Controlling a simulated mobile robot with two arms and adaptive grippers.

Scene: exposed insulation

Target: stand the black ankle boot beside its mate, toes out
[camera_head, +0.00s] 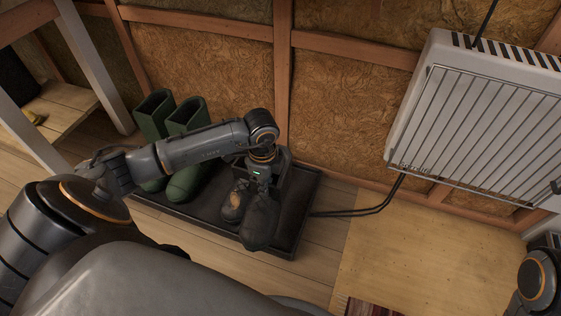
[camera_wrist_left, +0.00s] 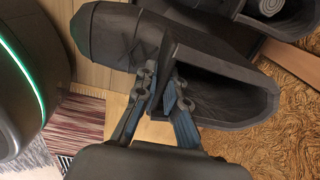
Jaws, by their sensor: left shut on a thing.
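A black ankle boot (camera_head: 261,224) is held by my left gripper (camera_head: 266,182), over the front right part of the dark tray (camera_head: 294,207); I cannot tell if its sole touches the tray. Its toe points toward the front. In the left wrist view the gripper (camera_wrist_left: 160,98) is shut on the side of the boot (camera_wrist_left: 108,36), with its opening to the right. The mate (camera_head: 236,203) is close on the left, partly hidden by the gripper and held boot; a part of it shows at the top of the left wrist view (camera_wrist_left: 265,18). My right gripper is out of view.
Green rubber boots (camera_head: 186,181) stand on the tray's left part, under my left forearm. A white heater (camera_head: 475,125) with a wire grille hangs at the right, its black cable running to the tray's right. A wooden bench (camera_head: 65,105) is at the far left.

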